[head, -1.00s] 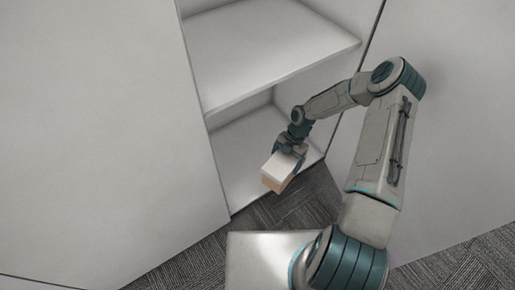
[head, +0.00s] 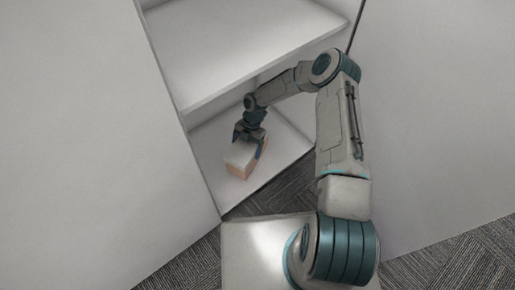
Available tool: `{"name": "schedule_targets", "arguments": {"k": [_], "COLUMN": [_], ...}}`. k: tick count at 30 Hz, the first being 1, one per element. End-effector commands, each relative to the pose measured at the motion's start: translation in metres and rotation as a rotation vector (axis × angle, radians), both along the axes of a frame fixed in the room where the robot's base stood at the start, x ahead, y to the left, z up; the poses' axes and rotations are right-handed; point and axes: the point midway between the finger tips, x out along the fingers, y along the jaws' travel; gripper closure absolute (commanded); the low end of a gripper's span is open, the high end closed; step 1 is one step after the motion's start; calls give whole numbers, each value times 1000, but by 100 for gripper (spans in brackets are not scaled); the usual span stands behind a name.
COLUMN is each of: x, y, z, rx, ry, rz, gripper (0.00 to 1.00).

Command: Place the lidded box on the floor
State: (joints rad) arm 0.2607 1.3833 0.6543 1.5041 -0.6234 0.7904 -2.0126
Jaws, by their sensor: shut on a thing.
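The box is tilted in the picture. I cannot tell whether its underside touches the shelf. The carpet floor (head: 290,192) shows as a dark grey strip in front of the cabinet.
An open white cabinet has a middle shelf (head: 240,45) above my gripper and a bottom shelf (head: 210,150) around the box. Large plain white panels stand to the left (head: 75,130) and right (head: 440,120). More carpet lies at the lower right.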

Motion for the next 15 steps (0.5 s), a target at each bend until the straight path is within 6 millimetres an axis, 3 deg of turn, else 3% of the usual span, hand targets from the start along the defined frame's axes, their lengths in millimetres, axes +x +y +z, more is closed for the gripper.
{"name": "schedule_targets", "arguments": {"k": [8, 15], "x": [5, 5], "y": [12, 11], "z": [-9, -40], "rx": [1, 0], "ry": [0, 0], "rz": [-4, -4], "gripper": [85, 85]}}
